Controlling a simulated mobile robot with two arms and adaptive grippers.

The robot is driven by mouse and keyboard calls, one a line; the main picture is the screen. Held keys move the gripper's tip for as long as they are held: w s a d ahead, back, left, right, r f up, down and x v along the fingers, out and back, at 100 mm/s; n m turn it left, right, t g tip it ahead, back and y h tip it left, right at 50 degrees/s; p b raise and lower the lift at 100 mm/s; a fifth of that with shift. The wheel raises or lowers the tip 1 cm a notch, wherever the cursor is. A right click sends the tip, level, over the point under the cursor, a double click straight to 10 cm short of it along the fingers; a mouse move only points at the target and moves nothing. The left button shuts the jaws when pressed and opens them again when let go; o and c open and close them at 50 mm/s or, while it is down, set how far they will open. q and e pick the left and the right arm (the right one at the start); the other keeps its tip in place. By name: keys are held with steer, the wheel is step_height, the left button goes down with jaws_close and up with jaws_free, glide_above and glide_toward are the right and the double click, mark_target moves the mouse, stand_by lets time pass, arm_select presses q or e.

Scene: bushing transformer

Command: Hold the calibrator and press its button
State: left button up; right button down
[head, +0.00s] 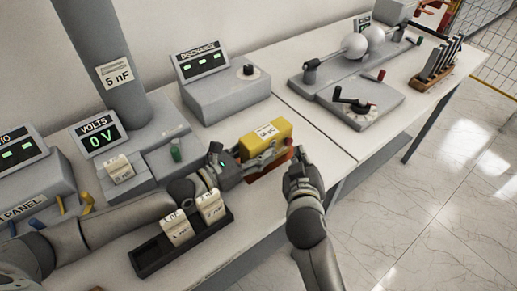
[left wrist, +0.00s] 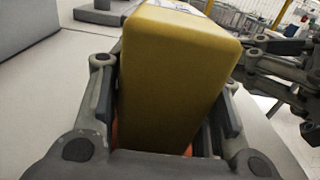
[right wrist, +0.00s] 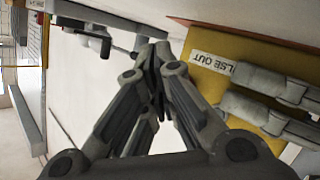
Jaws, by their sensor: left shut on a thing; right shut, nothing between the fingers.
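The calibrator is a yellow box (head: 266,136) with a white label on top and an orange-red lower part, on the table's front middle. My left gripper (head: 262,158) is shut around its sides; in the left wrist view the yellow body (left wrist: 175,75) fills the space between the fingers. My right gripper (head: 298,160) is shut and empty, just right of the box's end. In the right wrist view its closed fingertips (right wrist: 152,55) are beside the yellow face (right wrist: 262,62) labelled "LSE OUT". A small red part (head: 289,142) shows near the box's right end; whether it is the button is unclear.
A black tray (head: 150,262) with two beige blocks lies under my left arm. The grey DISCHARGE unit (head: 222,95) stands behind the calibrator. A grey console with a crank (head: 357,108) and sphere electrodes (head: 355,46) stand right. Bare tabletop lies between.

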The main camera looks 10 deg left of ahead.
steer(key=shift+w+a, duration=0.6)
steer(key=shift+a, duration=0.05)
steer(key=shift+w+a, duration=0.1)
stand_by(1.0)
steer(key=shift+w+a, duration=0.25)
arm_select(q)
steer(key=shift+s, duration=0.1)
arm_select(e)
steer(key=shift+s, duration=0.1)
steer(key=shift+s+d, duration=0.3)
steer(key=shift+d, duration=0.1)
steer(key=shift+s+d, duration=2.05)
steer(key=shift+d, duration=0.15)
